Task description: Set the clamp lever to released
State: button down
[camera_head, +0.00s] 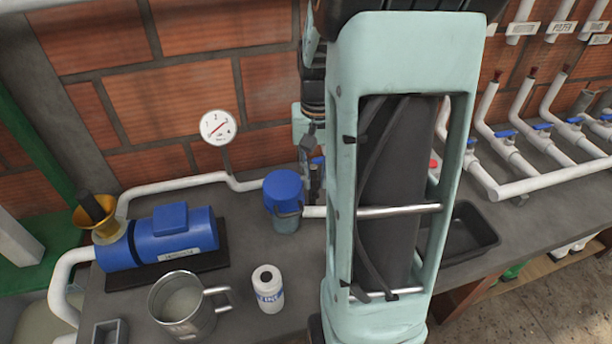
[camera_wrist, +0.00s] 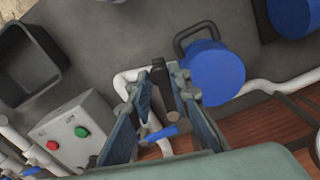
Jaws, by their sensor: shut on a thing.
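The blue-lidded strainer housing (camera_head: 284,190) stands on the bench left of my arm in the head view. In the wrist view its round blue lid (camera_wrist: 215,75) shows with a dark looped handle (camera_wrist: 196,32) at its rim. My gripper (camera_wrist: 157,80) is beside the lid, with a small dark upright piece (camera_wrist: 159,72) between its fingertips. This piece looks like the clamp lever, and the fingers are shut on it. Its lower part is hidden by the fingers. In the head view my gripper (camera_head: 313,178) is mostly hidden behind my arm.
A blue pump (camera_head: 170,240), a metal mug (camera_head: 184,304) and a white bottle (camera_head: 268,290) stand left on the bench. A control box (camera_wrist: 72,132) with red and green buttons, a blue valve handle (camera_wrist: 162,133) and a black tray (camera_head: 472,236) are near my gripper.

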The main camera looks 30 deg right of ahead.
jog(key=shift+s+d+n, duration=0.2)
jog(key=shift+d+n, duration=0.3)
jog(key=shift+n, duration=0.2)
jog(key=shift+s+d+n, duration=0.15)
jog(key=shift+d+n, duration=0.35)
jog(key=shift+n, duration=0.2)
jog(key=c, duration=1.8)
grip_release()
jog(key=shift+o, duration=0.2)
notch_tip(320, 180, up, 12)
jog(key=shift+s, duration=0.1)
